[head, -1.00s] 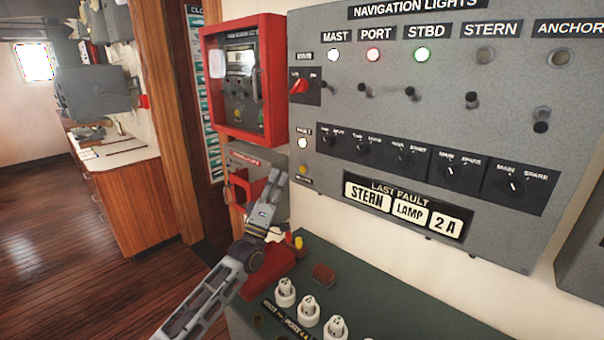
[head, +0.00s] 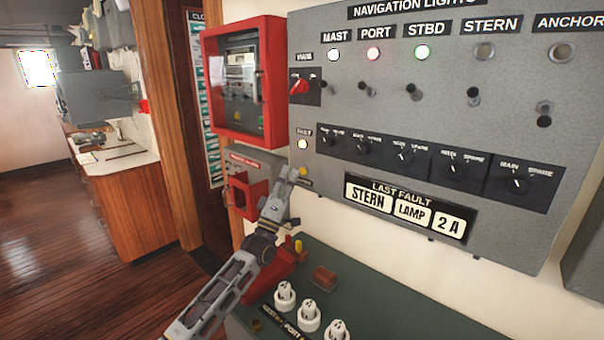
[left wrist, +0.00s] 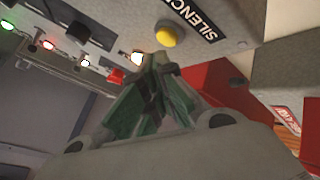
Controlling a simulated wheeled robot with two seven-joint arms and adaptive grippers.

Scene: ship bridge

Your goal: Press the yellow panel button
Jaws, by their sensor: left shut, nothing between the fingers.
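The yellow button (left wrist: 169,37) shows in the left wrist view as a round dome on the grey panel, beside a label reading SILENCE (left wrist: 192,14). In the head view the yellow button (head: 304,171) is small, at the lower left corner of the navigation lights panel (head: 480,210). My left gripper (head: 292,174) is shut and empty, its tips just left of the button. In the left wrist view the left gripper's tips (left wrist: 158,64) are just below the button, with a small gap visible between them. My right gripper is not in view.
A lit white lamp (head: 302,144) sits above the button. A red-framed box (head: 245,80) and a grey box with a red front (head: 248,190) are on the wall at left. A green console (head: 330,270) with white knobs lies below the panel.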

